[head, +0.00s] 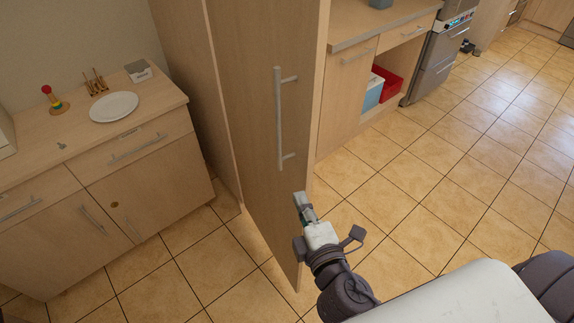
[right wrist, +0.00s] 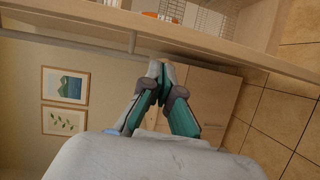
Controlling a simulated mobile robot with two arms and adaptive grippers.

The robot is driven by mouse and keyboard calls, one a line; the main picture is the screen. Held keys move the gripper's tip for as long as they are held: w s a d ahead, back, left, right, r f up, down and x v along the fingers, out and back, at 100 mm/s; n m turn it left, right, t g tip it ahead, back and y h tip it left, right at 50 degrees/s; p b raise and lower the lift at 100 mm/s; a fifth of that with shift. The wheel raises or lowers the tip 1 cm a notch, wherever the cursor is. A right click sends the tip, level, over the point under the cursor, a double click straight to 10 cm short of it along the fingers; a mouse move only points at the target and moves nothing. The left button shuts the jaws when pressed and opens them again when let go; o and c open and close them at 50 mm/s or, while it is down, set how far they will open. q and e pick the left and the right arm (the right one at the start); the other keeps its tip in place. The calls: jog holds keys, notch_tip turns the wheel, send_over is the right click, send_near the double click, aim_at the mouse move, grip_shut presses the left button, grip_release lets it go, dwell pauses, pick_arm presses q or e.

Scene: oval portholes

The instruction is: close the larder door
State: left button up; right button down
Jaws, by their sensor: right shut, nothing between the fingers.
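The larder door (head: 248,100) is a tall pale wood panel with a vertical bar handle (head: 279,120). It stands open, swung out from the tall larder cabinet (head: 183,75) on its left. My right gripper (head: 301,200) is shut and empty, in front of the door's lower part in the head view, below the handle and close to the free edge. Whether it touches the door I cannot tell. In the right wrist view the closed fingertips (right wrist: 158,72) lie just below a long wood panel and bar handle (right wrist: 130,38). My left gripper is not in view.
A low cabinet (head: 150,180) with a plate (head: 114,107) on its top stands at the left. A counter unit (head: 350,85) with red (head: 387,84) and blue bins lies behind the door. The tiled floor (head: 430,170) on the right is clear.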

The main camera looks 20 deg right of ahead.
aim_at(291, 158)
notch_tip(291, 158, up, 5)
jog(key=s+t, duration=0.1)
jog(key=w+p, duration=0.1)
jog(key=w, duration=0.2)
jog(key=w+p, duration=0.1)
jog(key=w, duration=0.2)
jog(key=w+p, duration=0.2)
jog(key=w, duration=0.1)
jog(key=shift+w+d+f, duration=0.15)
jog(key=shift+w+d, duration=0.15)
jog(key=shift+d, duration=0.1)
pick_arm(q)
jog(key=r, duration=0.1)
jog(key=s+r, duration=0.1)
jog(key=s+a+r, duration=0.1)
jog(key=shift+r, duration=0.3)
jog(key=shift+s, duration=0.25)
